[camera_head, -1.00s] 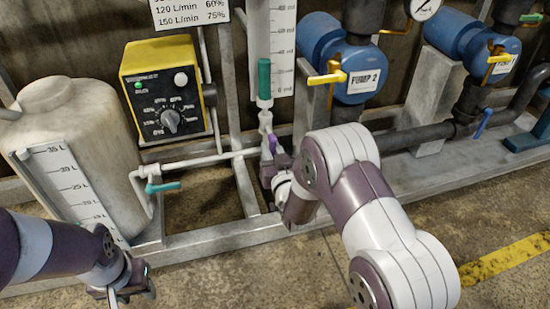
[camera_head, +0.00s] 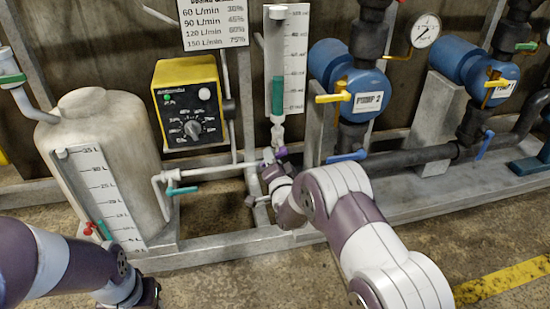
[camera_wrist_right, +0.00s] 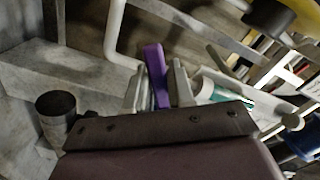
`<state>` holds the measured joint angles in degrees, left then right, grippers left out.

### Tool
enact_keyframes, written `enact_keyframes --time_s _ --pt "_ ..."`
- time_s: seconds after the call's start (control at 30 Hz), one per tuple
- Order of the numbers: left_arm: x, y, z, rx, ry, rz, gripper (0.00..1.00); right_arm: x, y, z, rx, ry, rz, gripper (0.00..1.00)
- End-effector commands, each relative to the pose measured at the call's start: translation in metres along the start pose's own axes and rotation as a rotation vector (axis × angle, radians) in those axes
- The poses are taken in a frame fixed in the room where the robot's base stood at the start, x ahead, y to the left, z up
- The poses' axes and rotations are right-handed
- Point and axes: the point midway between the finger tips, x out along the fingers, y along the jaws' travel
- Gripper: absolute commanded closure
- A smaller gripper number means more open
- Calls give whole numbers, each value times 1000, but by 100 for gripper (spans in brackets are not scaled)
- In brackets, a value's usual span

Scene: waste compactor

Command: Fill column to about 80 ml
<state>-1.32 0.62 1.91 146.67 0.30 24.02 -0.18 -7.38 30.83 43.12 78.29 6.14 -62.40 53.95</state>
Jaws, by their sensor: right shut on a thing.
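The clear measuring column (camera_head: 276,50) stands upright in front of a white ml scale (camera_head: 296,60). Teal liquid (camera_head: 277,96) fills its lower part; the scale's figures are too small to read surely. A valve with a purple handle (camera_head: 282,151) sits just below the column. My right gripper (camera_head: 270,167) is at this valve. In the right wrist view the purple handle (camera_wrist_right: 157,75) is between the fingers of the right gripper (camera_wrist_right: 159,92), which is shut on it. My left gripper (camera_head: 145,296) is low at the left, cut by the bottom edge; its fingers are unclear.
A yellow dosing box (camera_head: 188,100) with a dial and lit green lamp is left of the column. A white tank (camera_head: 100,125) stands farther left. A teal-handled valve (camera_head: 182,190) is on the white pipe. Blue Pump 2 (camera_head: 350,80) is to the right. The floor in front is open.

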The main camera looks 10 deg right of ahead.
Motion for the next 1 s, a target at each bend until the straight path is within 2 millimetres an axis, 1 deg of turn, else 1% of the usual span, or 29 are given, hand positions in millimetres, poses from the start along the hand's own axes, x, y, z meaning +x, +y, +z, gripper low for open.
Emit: enact_keyframes --time_s 0.1,0.5,0.7,1.0 --pt "-7 0 -1 0 0 0 56 -1 -5 0 106 -3 2 100" --pt "-19 0 -2 0 0 0 56 -1 -16 -2 425 -3 3 100" --pt "-22 0 -3 0 0 0 56 -1 -19 -4 524 -3 2 100" --pt "-24 0 -3 0 0 0 56 -1 -20 -5 590 -2 3 100"
